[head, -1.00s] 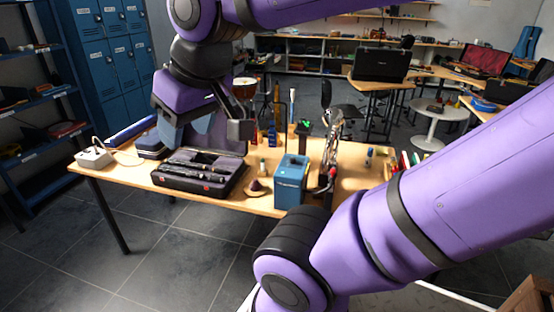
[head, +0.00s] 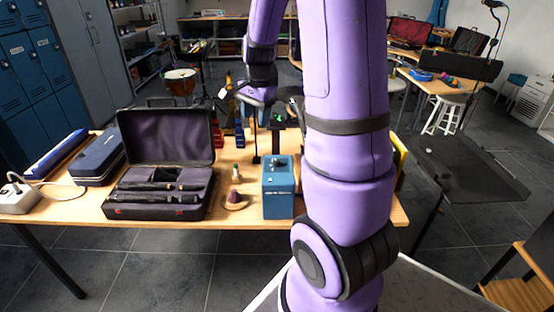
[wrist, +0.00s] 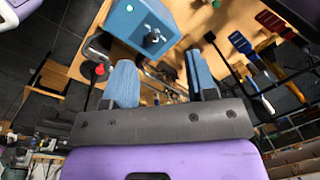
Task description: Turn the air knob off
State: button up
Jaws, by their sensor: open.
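A blue box (head: 278,188) stands at the front of the wooden table, left of my arm. In the wrist view the blue box (wrist: 140,22) shows a dark round knob (wrist: 152,38) with a small lever on one face. Near it is a red knob-like part (wrist: 100,69) on a dark fitting. I cannot tell which of these is the air knob. My gripper (wrist: 161,82) is open, with its two blue-padded fingers apart and nothing between them. In the head view my gripper (head: 236,102) hangs above the back of the table.
An open black instrument case (head: 163,207) lies left of the blue box. Tools with red, blue and yellow handles (wrist: 270,45) stand close to my gripper. My arm hides the table's right part.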

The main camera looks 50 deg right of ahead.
aim_at(277, 160)
jog(key=d+f+m+g, duration=0.1)
jog(key=d+f+m, duration=0.4)
jog(key=d+f, duration=0.45)
jog(key=f, duration=1)
jog(key=shift+s+a+f, duration=0.2)
jog(key=shift+a+f, duration=0.1)
jog(key=shift+a, duration=0.1)
jog(key=c, duration=0.9)
